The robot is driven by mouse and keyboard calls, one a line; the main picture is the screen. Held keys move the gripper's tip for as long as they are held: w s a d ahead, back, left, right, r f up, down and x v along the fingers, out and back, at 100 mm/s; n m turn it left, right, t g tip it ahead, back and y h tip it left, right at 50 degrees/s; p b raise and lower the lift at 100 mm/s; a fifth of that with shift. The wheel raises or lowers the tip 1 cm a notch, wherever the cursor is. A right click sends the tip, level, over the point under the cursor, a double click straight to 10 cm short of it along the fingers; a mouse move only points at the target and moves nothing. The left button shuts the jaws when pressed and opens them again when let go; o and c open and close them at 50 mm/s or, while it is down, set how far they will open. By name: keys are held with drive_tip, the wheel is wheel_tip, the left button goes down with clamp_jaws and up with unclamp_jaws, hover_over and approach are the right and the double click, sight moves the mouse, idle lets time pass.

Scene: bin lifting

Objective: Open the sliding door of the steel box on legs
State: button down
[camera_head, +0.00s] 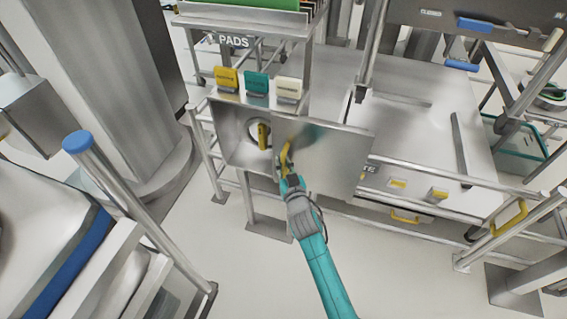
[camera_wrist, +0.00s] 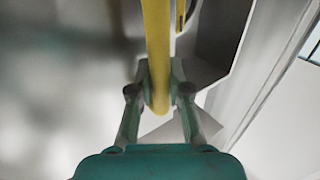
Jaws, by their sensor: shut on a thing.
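The steel box on legs (camera_head: 232,150) stands at the middle left in the head view. Its sliding door (camera_head: 325,160) is a flat steel panel shifted to the right, so the left part of the box stands open. A yellow handle (camera_head: 287,152) sits at the door's left edge. My gripper (camera_head: 284,172) is shut on this handle. In the wrist view my gripper (camera_wrist: 159,92) has its green fingers on both sides of the yellow handle bar (camera_wrist: 157,40). Inside the opening a yellow part (camera_head: 263,136) shows in front of a round fitting.
Yellow, teal and cream tags (camera_head: 257,84) stand on top of the box. A shelf marked PADS (camera_head: 234,41) is behind it. A steel table (camera_head: 420,150) with rails and a yellow drawer handle (camera_head: 404,216) lies to the right. A blue-capped post (camera_head: 77,141) stands at left.

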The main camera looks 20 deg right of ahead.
drive_tip(key=c, duration=1.1)
unclamp_jaws()
drive_tip(key=s, duration=1.2)
drive_tip(key=shift+a, duration=0.25)
